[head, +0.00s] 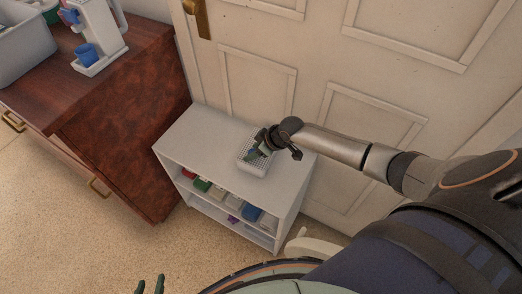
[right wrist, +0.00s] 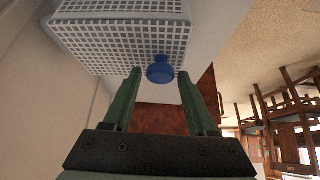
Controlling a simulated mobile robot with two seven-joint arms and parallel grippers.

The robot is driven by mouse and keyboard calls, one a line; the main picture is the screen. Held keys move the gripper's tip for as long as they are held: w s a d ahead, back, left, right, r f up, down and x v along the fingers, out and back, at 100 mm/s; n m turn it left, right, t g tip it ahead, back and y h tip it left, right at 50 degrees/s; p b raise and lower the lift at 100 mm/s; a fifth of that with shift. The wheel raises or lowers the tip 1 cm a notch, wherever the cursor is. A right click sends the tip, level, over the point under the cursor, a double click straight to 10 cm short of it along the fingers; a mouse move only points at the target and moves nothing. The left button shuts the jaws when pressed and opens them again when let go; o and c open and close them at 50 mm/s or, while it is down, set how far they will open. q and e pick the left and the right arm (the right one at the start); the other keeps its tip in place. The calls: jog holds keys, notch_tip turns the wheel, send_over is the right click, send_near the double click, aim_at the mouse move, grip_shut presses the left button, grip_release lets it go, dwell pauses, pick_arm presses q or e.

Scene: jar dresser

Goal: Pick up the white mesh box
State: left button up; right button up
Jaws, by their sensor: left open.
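The white mesh box (head: 258,168) sits on top of the low white shelf unit (head: 200,130). My right gripper (head: 262,143) is over the box's far side in the head view and hides part of it. In the right wrist view its green fingers (right wrist: 160,74) are spread apart, with their tips at the edge of the mesh box (right wrist: 100,40). A small blue round object (right wrist: 161,70) shows between the fingertips; I cannot tell whether it is in the box. My left gripper (head: 149,284) is open and empty at the bottom edge of the head view, away from the box.
Several coloured items (head: 203,184) lie on the shelves below. A reddish-brown dresser (head: 125,115) stands to the left, bearing a white machine with a blue cup (head: 86,54) and a grey bin (head: 22,50). A panelled door (head: 300,60) is close behind the shelf unit.

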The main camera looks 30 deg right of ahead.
grip_shut()
dwell(1.0)
